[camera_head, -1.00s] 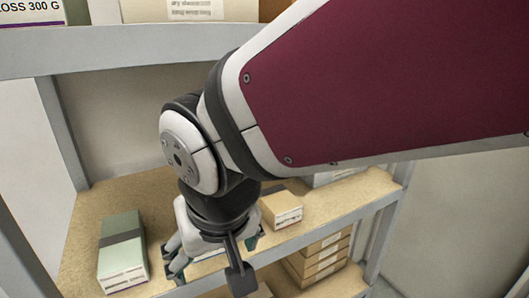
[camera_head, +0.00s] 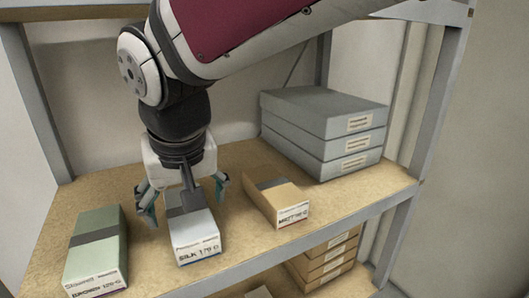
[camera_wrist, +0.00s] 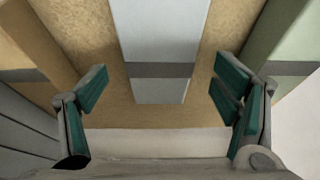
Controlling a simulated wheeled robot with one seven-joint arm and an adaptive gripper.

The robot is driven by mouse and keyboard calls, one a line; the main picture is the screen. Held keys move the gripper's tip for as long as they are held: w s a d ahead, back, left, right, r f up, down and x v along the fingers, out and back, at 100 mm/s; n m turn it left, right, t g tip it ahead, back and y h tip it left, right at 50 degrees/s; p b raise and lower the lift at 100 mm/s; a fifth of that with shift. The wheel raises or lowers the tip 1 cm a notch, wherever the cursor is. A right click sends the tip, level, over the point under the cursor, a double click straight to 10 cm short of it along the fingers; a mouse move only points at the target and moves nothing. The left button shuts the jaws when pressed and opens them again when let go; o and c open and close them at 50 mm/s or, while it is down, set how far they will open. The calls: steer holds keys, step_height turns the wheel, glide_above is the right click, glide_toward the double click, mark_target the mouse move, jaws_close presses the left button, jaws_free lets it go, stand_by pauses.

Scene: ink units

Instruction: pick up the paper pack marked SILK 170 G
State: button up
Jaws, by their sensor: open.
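The paper pack marked SILK 170 G (camera_head: 195,238) is a pale grey-blue box with a dark band and a white front label. It lies on the brown shelf board (camera_head: 150,267) between two other packs. My gripper (camera_head: 184,205) is above it, pointing down, with its teal-padded fingers apart on either side of the pack. In the wrist view the pack (camera_wrist: 163,35) runs up the middle between the open fingers (camera_wrist: 165,103), with clear gaps on both sides. Nothing is held. My gripper hides part of the pack's top in the head view.
A green pack (camera_head: 97,255) lies to the left and a tan pack marked MATT (camera_head: 278,202) to the right. Stacked grey boxes (camera_head: 325,133) stand at the back right. A metal post (camera_head: 440,95) bounds the right side. More tan boxes (camera_head: 325,263) sit on the shelf below.

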mark_target(189, 214)
steer(key=b+x, duration=0.3)
steer(key=x, duration=0.1)
steer(key=shift+w+f, duration=0.2)
steer(key=shift+f, duration=0.05)
steer(key=shift+s, duration=0.1)
steer(key=shift+c, duration=0.3)
steer(key=c, duration=1.5)
steer(key=shift+c, duration=0.2)
steer(key=shift+r, duration=0.2)
